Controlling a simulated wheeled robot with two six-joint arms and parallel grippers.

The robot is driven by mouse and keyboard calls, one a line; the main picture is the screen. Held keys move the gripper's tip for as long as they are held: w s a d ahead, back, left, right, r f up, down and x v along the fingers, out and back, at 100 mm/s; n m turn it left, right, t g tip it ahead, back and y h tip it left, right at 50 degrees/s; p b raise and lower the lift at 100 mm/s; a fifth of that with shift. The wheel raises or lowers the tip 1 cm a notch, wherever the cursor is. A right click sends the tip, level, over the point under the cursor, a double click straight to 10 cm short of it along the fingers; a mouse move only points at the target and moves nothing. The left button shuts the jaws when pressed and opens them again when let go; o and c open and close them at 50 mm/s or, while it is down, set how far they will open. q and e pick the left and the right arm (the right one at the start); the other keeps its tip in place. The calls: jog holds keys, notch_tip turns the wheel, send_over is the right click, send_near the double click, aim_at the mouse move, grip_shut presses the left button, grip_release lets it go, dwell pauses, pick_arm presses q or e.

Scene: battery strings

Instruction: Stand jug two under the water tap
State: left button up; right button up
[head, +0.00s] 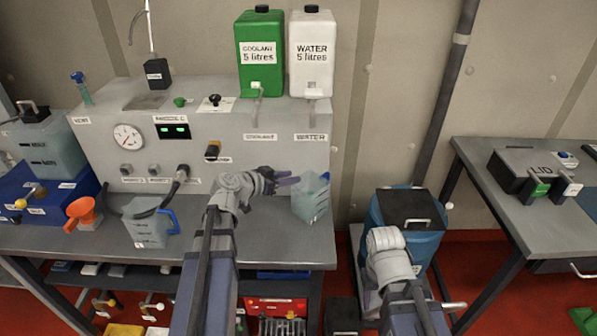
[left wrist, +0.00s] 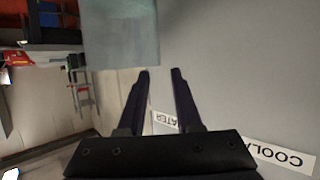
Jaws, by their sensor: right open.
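A clear jug (head: 311,197) with a bluish-green tint is at the right end of the bench, below the WATER tap (head: 312,98). It looks slightly tilted; its number cannot be read. My left gripper (head: 289,181) is just left of it, fingers pointing at it. In the left wrist view, the fingertips (left wrist: 161,72) are apart with nothing between them, and the jug (left wrist: 120,35) is beyond them. Another clear jug (head: 148,230) with a blue handle stands at the bench's left. My right gripper (head: 371,299) is low by the blue bin, mostly hidden by its wrist.
The white WATER tank (head: 311,50) and green COOLANT tank (head: 261,50) sit on the grey panel housing. A blue bin (head: 421,240) is right of the bench. A side table (head: 530,215) is at far right.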

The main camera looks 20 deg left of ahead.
pick_arm(q)
jog(key=p+v, duration=0.1)
jog(key=v, duration=0.5)
jog(key=shift+p, duration=0.4)
